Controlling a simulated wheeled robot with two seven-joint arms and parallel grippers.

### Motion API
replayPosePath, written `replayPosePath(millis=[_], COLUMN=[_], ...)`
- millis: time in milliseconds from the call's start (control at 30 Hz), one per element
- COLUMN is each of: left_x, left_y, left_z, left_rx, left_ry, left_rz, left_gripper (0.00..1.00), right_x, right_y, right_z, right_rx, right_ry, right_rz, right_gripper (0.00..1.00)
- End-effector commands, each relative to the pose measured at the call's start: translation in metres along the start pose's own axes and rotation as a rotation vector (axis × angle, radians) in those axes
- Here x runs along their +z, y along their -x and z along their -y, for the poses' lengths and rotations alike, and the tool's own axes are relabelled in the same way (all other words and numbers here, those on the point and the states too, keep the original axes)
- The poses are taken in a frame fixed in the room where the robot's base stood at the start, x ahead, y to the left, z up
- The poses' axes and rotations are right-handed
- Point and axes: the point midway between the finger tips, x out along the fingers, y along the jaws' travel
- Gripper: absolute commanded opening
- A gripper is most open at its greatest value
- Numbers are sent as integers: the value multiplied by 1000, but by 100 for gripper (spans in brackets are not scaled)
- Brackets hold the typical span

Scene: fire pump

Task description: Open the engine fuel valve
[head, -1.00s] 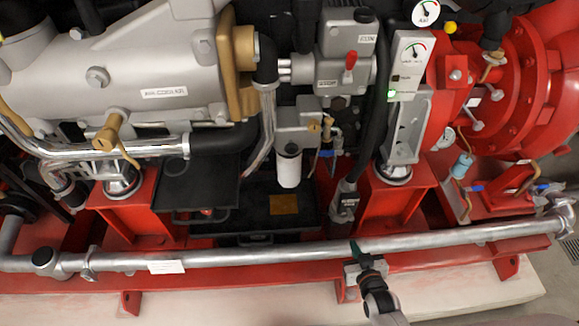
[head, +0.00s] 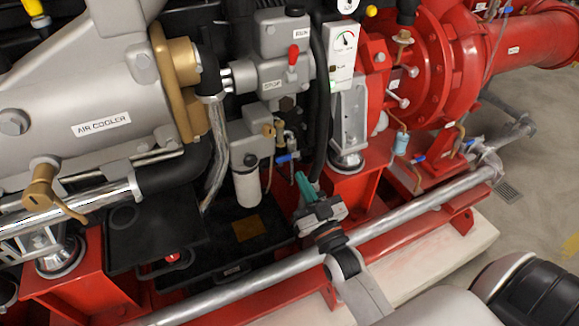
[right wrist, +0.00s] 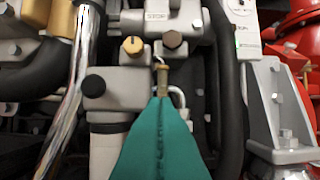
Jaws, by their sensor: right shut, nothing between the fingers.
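A small valve with a blue lever (head: 287,157) and brass fittings (head: 280,130) sits beside the white-bowled filter (head: 247,185) in the head view. No label on it can be read, so I cannot tell for certain that it is the engine fuel valve. My right gripper (head: 304,182) has teal fingers, shut and empty, below and slightly right of the blue lever, apart from it in the picture. In the right wrist view the shut fingers (right wrist: 160,125) point at a brass fitting (right wrist: 162,80) and hide what lies behind them. My left gripper is not in view.
A long silver pipe (head: 390,222) runs across the front, under my right arm. A red-lever stop unit (head: 285,75) is above the filter. A black hose (head: 321,110) and grey gauge bracket (head: 349,125) stand close right. A black tray (head: 215,270) lies below.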

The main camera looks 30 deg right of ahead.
Motion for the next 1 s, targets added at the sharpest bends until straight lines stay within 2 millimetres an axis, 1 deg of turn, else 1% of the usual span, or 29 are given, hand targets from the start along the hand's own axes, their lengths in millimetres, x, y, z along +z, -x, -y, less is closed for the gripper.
replayPosePath(millis=[167, 400, 533, 567, 600, 700, 833, 1000], left_x=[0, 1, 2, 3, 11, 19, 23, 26], left_y=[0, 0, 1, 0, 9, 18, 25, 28], left_z=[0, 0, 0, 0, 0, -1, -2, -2], left_rx=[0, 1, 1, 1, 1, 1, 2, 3], left_ry=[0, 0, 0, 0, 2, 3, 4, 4], left_rz=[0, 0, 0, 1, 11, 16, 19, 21], left_gripper=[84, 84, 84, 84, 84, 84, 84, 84], right_x=[1, 1, 1, -11, -18, -29, -36, -39], right_y=[-24, -76, -102, -96, -92, -88, -85, -84], right_z=[0, 0, 0, 0, 0, 0, 0, 0], right_rx=[1, 1, 1, 1, 1, 1, 1, 1], right_ry=[0, 0, 1, 1, 1, 1, 0, 0], right_rz=[5, 4, 3, -5, -6, -4, -3, -1], right_gripper=[0, 0, 0, 0, 0, 0, 0, 0])
